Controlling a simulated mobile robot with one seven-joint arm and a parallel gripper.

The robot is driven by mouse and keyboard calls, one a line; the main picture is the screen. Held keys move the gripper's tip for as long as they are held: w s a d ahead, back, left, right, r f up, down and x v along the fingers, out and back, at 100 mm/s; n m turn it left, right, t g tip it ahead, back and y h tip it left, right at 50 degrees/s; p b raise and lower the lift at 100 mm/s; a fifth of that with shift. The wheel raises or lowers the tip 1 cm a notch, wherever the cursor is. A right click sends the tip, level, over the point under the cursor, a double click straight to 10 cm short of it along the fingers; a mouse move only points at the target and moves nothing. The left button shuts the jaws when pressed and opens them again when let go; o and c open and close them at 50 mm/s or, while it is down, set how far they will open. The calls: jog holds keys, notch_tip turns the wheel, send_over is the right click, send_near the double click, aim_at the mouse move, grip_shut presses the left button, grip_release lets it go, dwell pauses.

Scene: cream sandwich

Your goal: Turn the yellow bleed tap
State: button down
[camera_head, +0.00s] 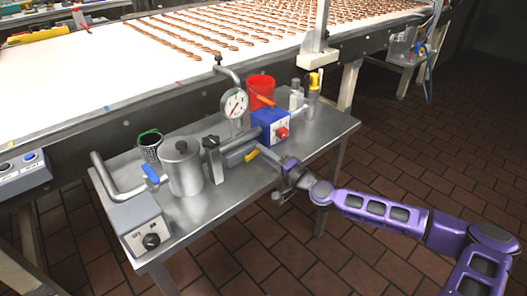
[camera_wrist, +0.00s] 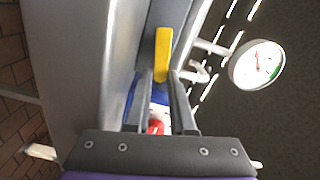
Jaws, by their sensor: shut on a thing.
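The yellow bleed tap (camera_head: 252,155) is a small yellow lever on the grey metal fitting in the middle of the steel side table. In the wrist view the yellow lever (camera_wrist: 162,48) stands upright in the picture, its lower end between the fingertips. My gripper (camera_head: 261,149) reaches in from the right, low over the table. Its two fingers (camera_wrist: 161,76) are close together and shut on the lever's end. The gripped part is partly hidden by the fingers.
A dial gauge (camera_head: 235,103) stands behind the tap. A blue box with a red knob (camera_head: 270,127), a red cup (camera_head: 261,88) and a yellow-topped fitting (camera_head: 314,82) are to the right. A steel pot (camera_head: 185,170) stands left. The table's front right is clear.

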jog(key=shift+f+m, duration=0.55)
jog(key=shift+m, duration=0.75)
jog(key=c, duration=0.8)
grip_release()
jog(key=shift+o, duration=0.2)
jog(key=shift+f, duration=0.1)
jog(key=shift+f, duration=0.1)
